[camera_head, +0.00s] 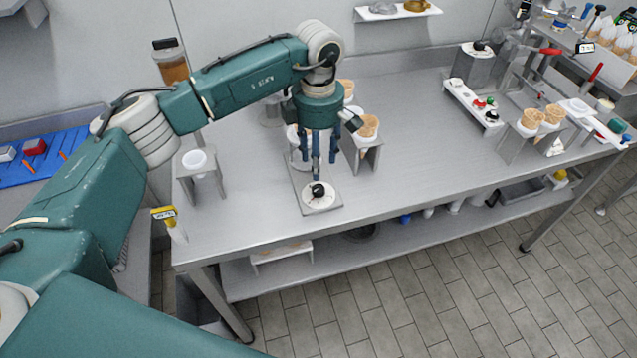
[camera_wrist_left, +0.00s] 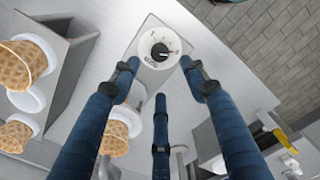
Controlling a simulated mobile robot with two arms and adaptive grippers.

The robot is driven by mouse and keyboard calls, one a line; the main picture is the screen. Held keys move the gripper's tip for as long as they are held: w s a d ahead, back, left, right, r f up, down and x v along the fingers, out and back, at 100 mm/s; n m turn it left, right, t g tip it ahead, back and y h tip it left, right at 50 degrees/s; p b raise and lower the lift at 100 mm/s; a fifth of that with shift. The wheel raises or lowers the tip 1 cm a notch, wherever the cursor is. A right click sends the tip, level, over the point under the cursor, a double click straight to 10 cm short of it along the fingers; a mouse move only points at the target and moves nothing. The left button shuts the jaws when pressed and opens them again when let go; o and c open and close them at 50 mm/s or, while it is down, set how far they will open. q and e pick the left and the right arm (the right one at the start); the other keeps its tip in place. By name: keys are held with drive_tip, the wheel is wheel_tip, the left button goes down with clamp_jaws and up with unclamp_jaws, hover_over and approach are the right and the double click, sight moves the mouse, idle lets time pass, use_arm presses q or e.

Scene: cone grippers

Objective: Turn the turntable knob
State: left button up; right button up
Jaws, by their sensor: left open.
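The turntable knob is a black knob (camera_head: 318,191) on a round white dial, set on a grey plate (camera_head: 325,207) near the table's front edge. In the left wrist view the knob (camera_wrist_left: 159,50) sits at top centre, with dark marks around its white dial. My left gripper (camera_head: 320,160) points down just behind the dial in the head view. It is open, its blue fingers (camera_wrist_left: 160,85) spread and empty, and they appear apart from the knob. My right gripper is not in view.
Cone holders with waffle cones (camera_head: 368,126) stand close to the right of my left gripper. A stand with a white cup (camera_head: 195,161) is to the left. A strip of several buttons (camera_head: 472,100) lies farther right. The table middle (camera_head: 430,150) is clear.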

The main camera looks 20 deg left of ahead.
sight(319, 188)
use_arm(q)
wheel_tip(319, 188, down, 8)
drive_tip(key=p, duration=0.2)
drive_tip(key=shift+d+f+p, duration=0.1)
drive_tip(key=shift+f+p, duration=0.15)
drive_tip(key=shift+p, duration=0.05)
drive_tip(key=shift+f, duration=0.45)
drive_tip(key=shift+c, duration=0.3)
clamp_jaws()
